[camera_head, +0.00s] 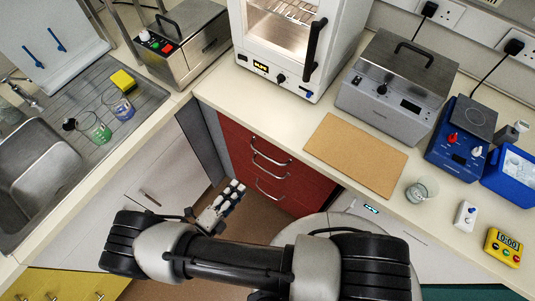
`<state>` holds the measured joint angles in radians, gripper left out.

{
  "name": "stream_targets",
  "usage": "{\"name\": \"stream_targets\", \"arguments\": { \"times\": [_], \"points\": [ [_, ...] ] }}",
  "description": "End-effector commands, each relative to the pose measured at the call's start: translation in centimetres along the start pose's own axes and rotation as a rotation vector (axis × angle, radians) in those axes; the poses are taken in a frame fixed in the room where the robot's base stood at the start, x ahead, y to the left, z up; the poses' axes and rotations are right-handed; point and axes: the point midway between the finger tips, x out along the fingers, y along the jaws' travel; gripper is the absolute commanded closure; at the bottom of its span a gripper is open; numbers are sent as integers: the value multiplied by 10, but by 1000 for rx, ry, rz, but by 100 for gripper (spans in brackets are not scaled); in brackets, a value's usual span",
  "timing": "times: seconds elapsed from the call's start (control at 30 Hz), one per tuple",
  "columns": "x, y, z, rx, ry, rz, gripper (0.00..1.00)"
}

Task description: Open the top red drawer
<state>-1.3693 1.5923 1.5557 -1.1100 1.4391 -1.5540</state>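The red drawer unit (313,187) sits under the bench in the middle of the picture, with several curved metal handles one above another. The top red drawer (238,136) looks shut, and its handle (270,152) is the uppermost one. My gripper (233,190) is in front of the unit, to the left of the handles and lower in the picture. It looks apart from them. Its fingers are small in the view, and I cannot tell whether they are open or shut. I see nothing held in it.
A white oven (240,20) stands on the bench above the drawers. To the right are a brown board (356,154), a grey water bath (392,90), a glass beaker (421,190) and a blue stirrer (462,137). A sink (45,185) is at left. A round grey stool-like shape (300,228) is below the drawers.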

Motion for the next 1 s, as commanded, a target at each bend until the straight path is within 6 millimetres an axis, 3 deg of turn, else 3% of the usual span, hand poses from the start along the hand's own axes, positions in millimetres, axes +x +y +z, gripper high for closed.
{"name": "stream_targets", "arguments": {
  "times": [0.17, 0.8, 1.0],
  "points": [
    [17, 1, -1, -7, 1, -4, 71],
    [149, 1, -2, -2, 4, -1, 71],
    [169, 1, -1, -2, 1, -1, 71]
  ]
}}
